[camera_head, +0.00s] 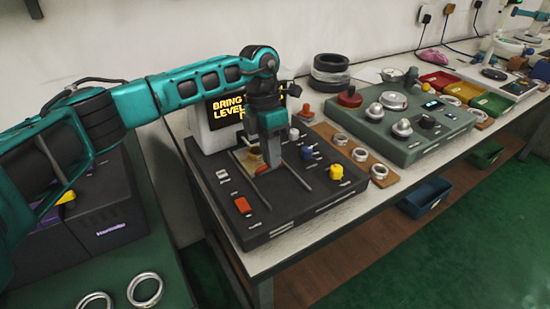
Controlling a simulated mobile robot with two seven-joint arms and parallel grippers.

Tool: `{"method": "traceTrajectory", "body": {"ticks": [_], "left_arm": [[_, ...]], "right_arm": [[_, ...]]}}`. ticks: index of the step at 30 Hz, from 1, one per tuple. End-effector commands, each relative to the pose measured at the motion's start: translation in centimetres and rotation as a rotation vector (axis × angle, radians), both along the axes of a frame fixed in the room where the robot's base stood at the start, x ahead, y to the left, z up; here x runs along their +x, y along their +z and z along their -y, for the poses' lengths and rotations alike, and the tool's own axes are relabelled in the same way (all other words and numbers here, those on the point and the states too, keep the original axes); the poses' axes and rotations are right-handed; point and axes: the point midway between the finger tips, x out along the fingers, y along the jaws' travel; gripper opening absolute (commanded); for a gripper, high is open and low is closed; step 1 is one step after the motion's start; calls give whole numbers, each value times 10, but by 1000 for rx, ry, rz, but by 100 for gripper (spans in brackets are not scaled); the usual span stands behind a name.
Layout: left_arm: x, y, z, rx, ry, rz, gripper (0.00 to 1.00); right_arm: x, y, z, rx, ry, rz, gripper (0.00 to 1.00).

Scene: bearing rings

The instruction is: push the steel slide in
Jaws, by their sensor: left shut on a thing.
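The black control box (305,195) lies on the white bench, with two thin steel rails running across its top. My left gripper (272,163) points down over the middle of the box, between the rails. It is shut on what looks like the steel slide, whose grip is mostly hidden by the fingers. A small orange-red piece (263,170) shows right by the fingertips, and a tan plate (247,160) lies just behind them. How far in the slide sits cannot be told. My right gripper is not in view.
A screen (228,108) with yellow letters stands behind. A green-grey panel (408,115) and a wooden strip with steel rings lie to the right.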

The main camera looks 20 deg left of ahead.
Motion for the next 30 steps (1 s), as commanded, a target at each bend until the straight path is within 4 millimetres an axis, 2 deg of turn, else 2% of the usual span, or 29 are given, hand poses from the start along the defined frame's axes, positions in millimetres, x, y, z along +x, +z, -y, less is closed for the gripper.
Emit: {"method": "traceTrajectory", "body": {"ticks": [5,6,13,20,23,26,30], "left_arm": [[3,2,-4,7,7,12,0],[3,2,-5,7,7,12,16],[2,2,-4,6,6,9,38],[2,2,-3,5,5,7,38],[3,8,-3,5,5,9,38],[5,21,-6,4,5,9,38],[9,51,-11,5,7,12,38]], "right_arm": [[0,0,1,-4,3,0,43],[0,0,2,-5,2,-1,43],[1,-1,3,-8,1,1,43],[1,-1,4,-9,0,1,43],[1,-1,4,-9,0,1,43],[1,0,4,-9,0,1,43],[1,0,4,-10,0,2,43]]}}
